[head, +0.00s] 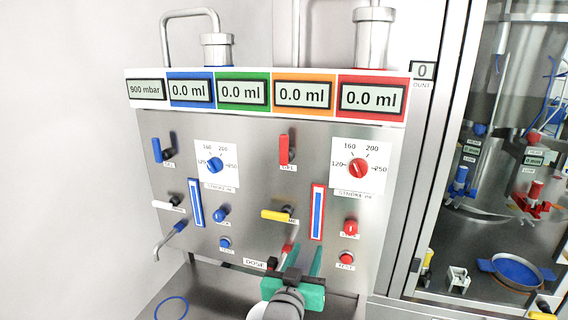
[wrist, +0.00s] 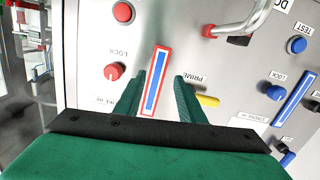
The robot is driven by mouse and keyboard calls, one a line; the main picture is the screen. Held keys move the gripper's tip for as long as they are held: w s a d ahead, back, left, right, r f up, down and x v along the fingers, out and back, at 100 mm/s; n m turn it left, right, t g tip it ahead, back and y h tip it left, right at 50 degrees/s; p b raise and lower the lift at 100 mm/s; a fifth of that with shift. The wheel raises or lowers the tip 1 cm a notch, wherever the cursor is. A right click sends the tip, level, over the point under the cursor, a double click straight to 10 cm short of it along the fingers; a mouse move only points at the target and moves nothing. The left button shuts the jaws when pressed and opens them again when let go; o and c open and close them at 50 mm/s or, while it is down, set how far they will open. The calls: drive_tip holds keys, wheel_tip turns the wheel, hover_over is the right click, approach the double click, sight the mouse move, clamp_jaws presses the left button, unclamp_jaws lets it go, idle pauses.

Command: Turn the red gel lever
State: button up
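The red gel lever (head: 284,149) hangs upright on the steel panel in the head view, above a GEL label and left of the red dial. I do not see it in the wrist view. My gripper (head: 306,252) is low in front of the panel, below the lever and apart from it. In the wrist view my gripper (wrist: 169,73) shows two green fingers spread apart with nothing held between them. The fingers point toward the panel near the red-framed blue strip and the PRIME label.
A yellow lever (head: 277,214) sits between my gripper and the red lever. A red-framed strip (head: 317,212), red dial (head: 358,168) and red LOCK knob (head: 351,227) are to the right. A metal spout with a red end (head: 288,250) sticks out near my fingers. A blue lever (head: 158,149) is at left.

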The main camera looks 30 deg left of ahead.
drive_tip(key=a+r, duration=0.5)
drive_tip(key=r, duration=0.8)
drive_tip(key=m, duration=0.1)
approach(283, 143)
drive_tip(key=shift+t, duration=0.4)
drive_tip(key=x, duration=1)
drive_tip(key=shift+w+a+f, duration=0.2)
drive_tip(key=shift+w+f, duration=0.15)
drive_tip(key=shift+f, duration=0.05)
clamp_jaws()
